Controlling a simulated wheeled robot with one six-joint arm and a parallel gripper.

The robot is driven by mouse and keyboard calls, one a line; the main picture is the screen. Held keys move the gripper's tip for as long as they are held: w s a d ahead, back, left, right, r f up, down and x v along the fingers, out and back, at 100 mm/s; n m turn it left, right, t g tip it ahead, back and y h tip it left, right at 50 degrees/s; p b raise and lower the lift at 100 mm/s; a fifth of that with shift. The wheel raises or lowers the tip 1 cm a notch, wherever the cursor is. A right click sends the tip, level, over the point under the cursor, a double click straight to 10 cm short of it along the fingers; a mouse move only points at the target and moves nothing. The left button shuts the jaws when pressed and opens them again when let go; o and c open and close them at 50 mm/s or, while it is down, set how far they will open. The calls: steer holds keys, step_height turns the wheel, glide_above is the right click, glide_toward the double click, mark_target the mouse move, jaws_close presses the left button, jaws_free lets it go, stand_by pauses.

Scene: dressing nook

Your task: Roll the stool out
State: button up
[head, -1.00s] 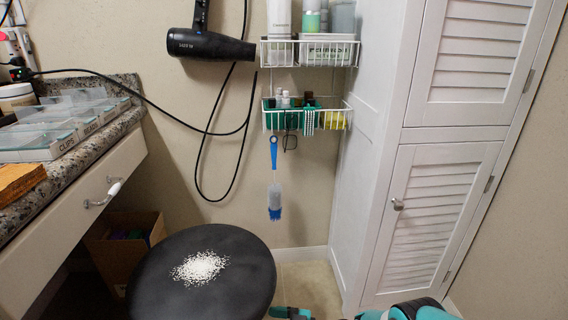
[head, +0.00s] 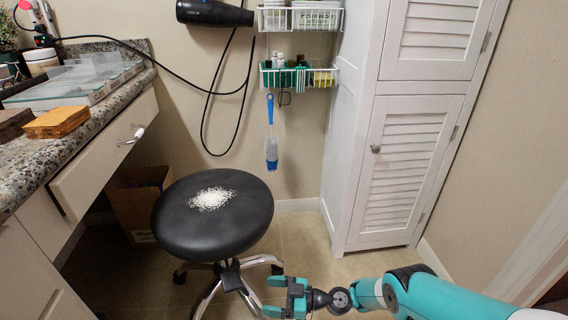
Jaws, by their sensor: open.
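The stool (head: 232,226) has a round black padded seat and a chrome base with casters. It stands on the floor beside the vanity counter, in the middle left of the head view. A patch of small white grains (head: 211,198) lies on its seat. My teal gripper (head: 268,297) is low in the view, to the right of the stool's chrome legs, with its jaws open and pointing left toward them. I cannot tell whether a finger touches a leg. The lower part of the base is cut off by the picture's bottom edge.
A granite counter (head: 110,98) with an open drawer (head: 108,150) is at left, above a cardboard box (head: 135,205). A white louvred cabinet (head: 400,165) stands at right. A hair dryer (head: 214,13) hangs on the wall with a looping cord. Floor (head: 308,240) shows between stool and cabinet.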

steer(key=w+d+r+m+h, duration=0.2)
steer(key=w+r+h, duration=0.2)
steer(key=w+r, duration=0.65)
steer(key=w+d+r+m+t+h, duration=0.1)
steer(key=w+d+r+m+h, duration=0.3)
steer(key=d+r, duration=0.65)
steer(key=s+d+r+m+h, duration=0.6)
steer(key=s+d+r, duration=0.4)
steer(key=r, duration=0.2)
steer(key=s+d+r+m+h, duration=0.2)
steer(key=s+d, duration=0.3)
steer(key=s, duration=0.3)
steer(key=s+d+r+m+h, duration=0.25)
steer(key=s+d, duration=0.25)
steer(key=s, duration=0.3)
steer(key=s+a+r+n+g+y, duration=0.1)
steer(key=s+a+r+n+y, duration=0.15)
steer(key=s+a+r, duration=0.35)
steer(key=s+a+r+n+g+y, duration=0.2)
steer(key=s+a+n, duration=0.2)
steer(key=a, duration=0.4)
step_height(320, 180, up, 37)
steer(key=p, duration=3.6)
steer(key=shift+a+p, duration=0.25)
steer(key=shift+p, duration=0.15)
